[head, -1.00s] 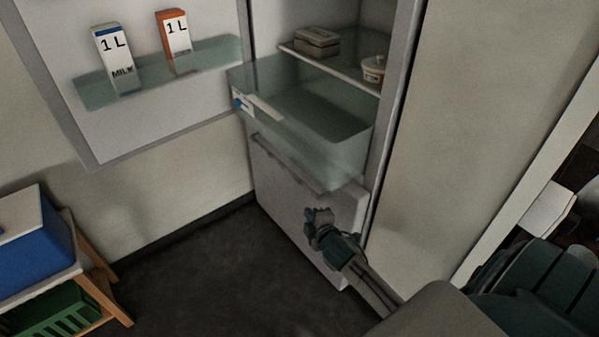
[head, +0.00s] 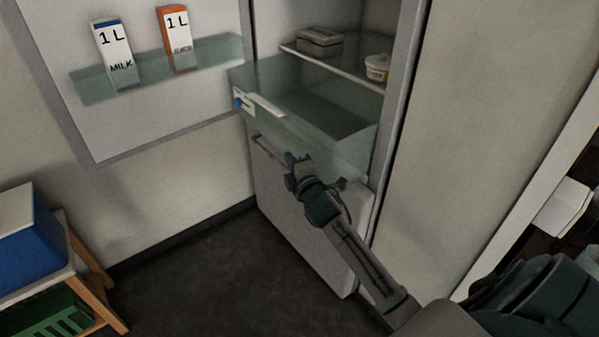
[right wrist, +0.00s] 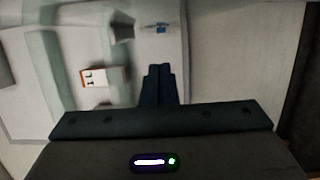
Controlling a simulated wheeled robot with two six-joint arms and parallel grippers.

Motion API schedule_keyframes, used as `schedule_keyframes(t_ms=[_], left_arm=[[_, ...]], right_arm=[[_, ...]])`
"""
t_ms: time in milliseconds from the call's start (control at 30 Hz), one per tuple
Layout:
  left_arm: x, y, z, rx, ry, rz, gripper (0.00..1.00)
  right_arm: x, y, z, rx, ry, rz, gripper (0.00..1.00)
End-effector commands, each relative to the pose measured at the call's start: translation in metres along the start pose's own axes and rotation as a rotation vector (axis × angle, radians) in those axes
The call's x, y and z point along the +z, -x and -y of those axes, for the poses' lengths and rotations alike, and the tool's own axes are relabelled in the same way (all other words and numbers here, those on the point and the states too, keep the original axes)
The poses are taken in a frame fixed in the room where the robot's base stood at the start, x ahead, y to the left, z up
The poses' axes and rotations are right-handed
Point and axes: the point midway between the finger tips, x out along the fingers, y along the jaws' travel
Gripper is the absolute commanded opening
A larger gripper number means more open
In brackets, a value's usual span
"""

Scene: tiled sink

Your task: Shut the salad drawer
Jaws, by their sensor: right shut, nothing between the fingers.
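The salad drawer (head: 262,122) is a clear greenish box with a pale handle strip (head: 266,106) and a blue-marked label (head: 241,99). It sticks out of the open fridge in the head view, above the white lower drawer front. My right gripper (head: 294,163) is shut and empty, in front of and just below the salad drawer's front as seen in the head view. I cannot tell whether it touches the drawer. In the right wrist view its closed fingers (right wrist: 158,72) point at pale fridge surfaces. My left gripper is not in view.
The open fridge door (head: 150,125) at the left holds a milk carton (head: 115,55) and an orange-topped carton (head: 176,38). A shelf (head: 350,67) above the drawer holds a grey box (head: 319,41) and a small tub (head: 377,67). A wooden stand (head: 92,280) is lower left.

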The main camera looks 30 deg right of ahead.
Motion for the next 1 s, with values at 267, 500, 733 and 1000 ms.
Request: schedule_keyframes(t_ms=[267,500,733,1000], left_arm=[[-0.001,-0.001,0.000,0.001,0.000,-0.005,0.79],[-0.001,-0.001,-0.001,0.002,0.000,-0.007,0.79],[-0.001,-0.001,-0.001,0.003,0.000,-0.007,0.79],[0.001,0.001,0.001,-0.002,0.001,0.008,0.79]], right_arm=[[0.030,-0.015,0.001,-0.001,0.003,0.000,0.00],[0.039,-0.017,0.000,-0.001,0.000,0.000,0.00],[0.039,-0.016,0.001,-0.001,-0.001,0.000,0.00],[0.070,-0.024,0.000,-0.002,0.007,0.002,0.00]])
